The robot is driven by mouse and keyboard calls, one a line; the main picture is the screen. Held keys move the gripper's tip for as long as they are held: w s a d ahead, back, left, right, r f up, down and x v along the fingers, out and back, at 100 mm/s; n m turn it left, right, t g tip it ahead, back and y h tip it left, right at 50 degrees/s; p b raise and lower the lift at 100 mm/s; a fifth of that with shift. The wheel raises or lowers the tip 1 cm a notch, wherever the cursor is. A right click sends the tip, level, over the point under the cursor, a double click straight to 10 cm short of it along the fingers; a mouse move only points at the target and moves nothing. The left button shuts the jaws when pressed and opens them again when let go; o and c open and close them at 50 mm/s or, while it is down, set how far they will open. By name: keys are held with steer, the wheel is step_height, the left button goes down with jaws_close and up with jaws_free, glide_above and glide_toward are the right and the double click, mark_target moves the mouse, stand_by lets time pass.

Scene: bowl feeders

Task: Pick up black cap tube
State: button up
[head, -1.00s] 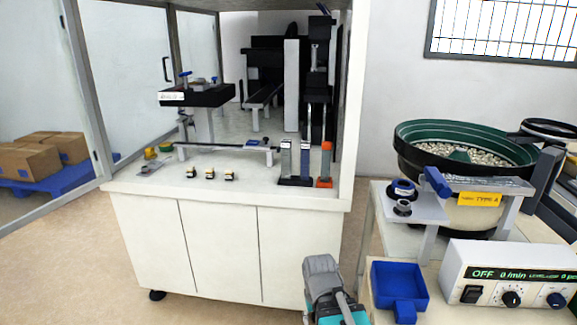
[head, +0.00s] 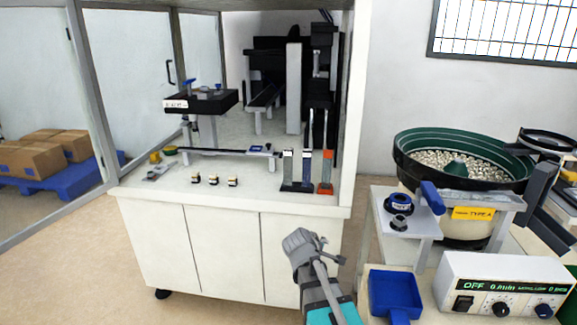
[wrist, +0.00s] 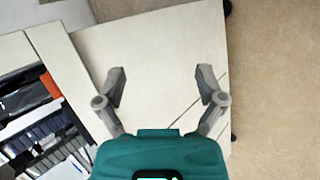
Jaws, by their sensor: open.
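The pale one has the darkest top, but which is the black cap tube is too small to tell for certain. My gripper (head: 302,243) is below and in front of the bench edge, apart from the tubes. In the wrist view my gripper (wrist: 161,82) is open and empty, its fingers spread over the white cabinet. An orange piece (wrist: 50,84) shows at the left.
Several small dark and pale parts (head: 214,180) sit along the bench front. A cabinet post rises just right of the tubes. At right are a bowl feeder (head: 465,187), a blue bin (head: 396,292) and a control box (head: 505,285).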

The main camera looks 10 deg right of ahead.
steer(key=w+a+r+n+t+h+p, duration=0.25)
steer(key=w+r+n+t+p, duration=0.3)
steer(key=w+r+n, duration=0.65)
steer(key=n+t+y+p, duration=0.2)
steer(key=n+t+y, duration=0.3)
steer(key=n, duration=0.5)
glide_toward(288, 153)
steer(key=s+a+h, duration=0.2)
steer(key=shift+w+f+t+y, duration=0.2)
steer(key=shift+f+t+y, duration=0.05)
steer(key=shift+f, duration=0.15)
steer(key=shift+d, duration=0.1)
steer(key=x, duration=0.7)
steer(key=shift+w, duration=0.35)
steer(key=shift+w+d, duration=0.2)
steer(key=shift+w, duration=0.2)
steer(key=shift+w, duration=0.1)
steer(key=shift+d+x, duration=0.2)
steer(key=shift+x, duration=2.35)
steer(key=shift+c, duration=0.2)
